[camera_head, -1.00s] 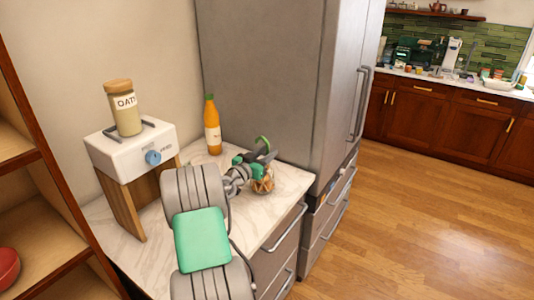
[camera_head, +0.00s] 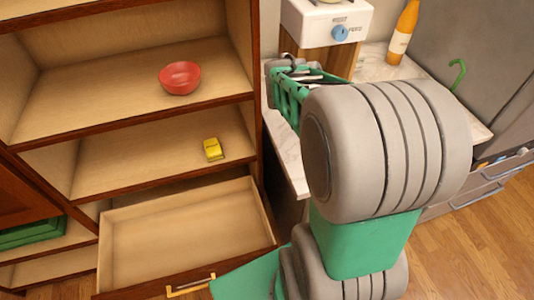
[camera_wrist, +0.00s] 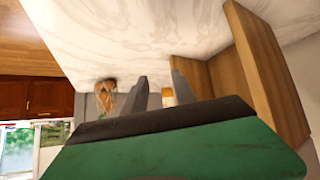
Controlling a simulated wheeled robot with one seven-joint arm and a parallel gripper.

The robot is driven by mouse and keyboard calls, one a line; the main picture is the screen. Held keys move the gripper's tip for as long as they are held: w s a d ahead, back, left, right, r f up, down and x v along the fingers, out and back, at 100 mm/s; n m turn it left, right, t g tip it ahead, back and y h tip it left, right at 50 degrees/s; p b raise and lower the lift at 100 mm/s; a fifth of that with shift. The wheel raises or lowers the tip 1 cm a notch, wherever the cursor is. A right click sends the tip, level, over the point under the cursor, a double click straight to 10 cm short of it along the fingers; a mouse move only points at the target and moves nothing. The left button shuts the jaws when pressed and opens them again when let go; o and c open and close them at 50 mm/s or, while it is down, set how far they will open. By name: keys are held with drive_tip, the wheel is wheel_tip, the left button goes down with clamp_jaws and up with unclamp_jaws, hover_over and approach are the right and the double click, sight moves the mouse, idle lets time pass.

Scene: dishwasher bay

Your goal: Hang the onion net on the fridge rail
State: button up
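The onion net, brownish-orange, shows in the wrist view (camera_wrist: 107,96), to the left of my fingers and apart from them. In the head view its body is hidden behind my arm; a green hook (camera_head: 458,74), seemingly the net's, rises above the counter in front of the fridge side. The grey fridge (camera_head: 480,35) is partly in view at the upper right; I cannot make out a rail on it. My gripper (camera_wrist: 159,92) has its two grey fingers apart with nothing held between them. In the head view it is near the counter's left end.
An orange bottle (camera_head: 402,35) stands on the marble counter (camera_head: 372,62) beside a white dispenser (camera_head: 325,18) on a wooden stand. At left, shelves hold a red bowl (camera_head: 180,77) and a yellow item (camera_head: 213,149). An open, empty drawer (camera_head: 185,235) juts out below.

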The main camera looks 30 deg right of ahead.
drive_tip(key=s+a+n+y, duration=0.3)
drive_tip(key=a+n, duration=0.1)
drive_tip(key=a, duration=0.6)
drive_tip(key=s+a+f+n+y, duration=0.1)
drive_tip(key=s+a+n+y, duration=0.2)
drive_tip(key=a, duration=0.7)
drive_tip(key=s+a+f+n+y, duration=0.1)
drive_tip(key=s+a+n+y, duration=0.1)
drive_tip(key=a+n, duration=0.4)
drive_tip(key=s+a, duration=0.1)
drive_tip(key=a, duration=0.3)
drive_tip(key=shift+a+y, duration=0.25)
drive_tip(key=shift+y, duration=0.15)
drive_tip(key=shift+o, duration=0.7)
drive_tip(key=shift+s, duration=0.1)
drive_tip(key=shift+c, duration=0.3)
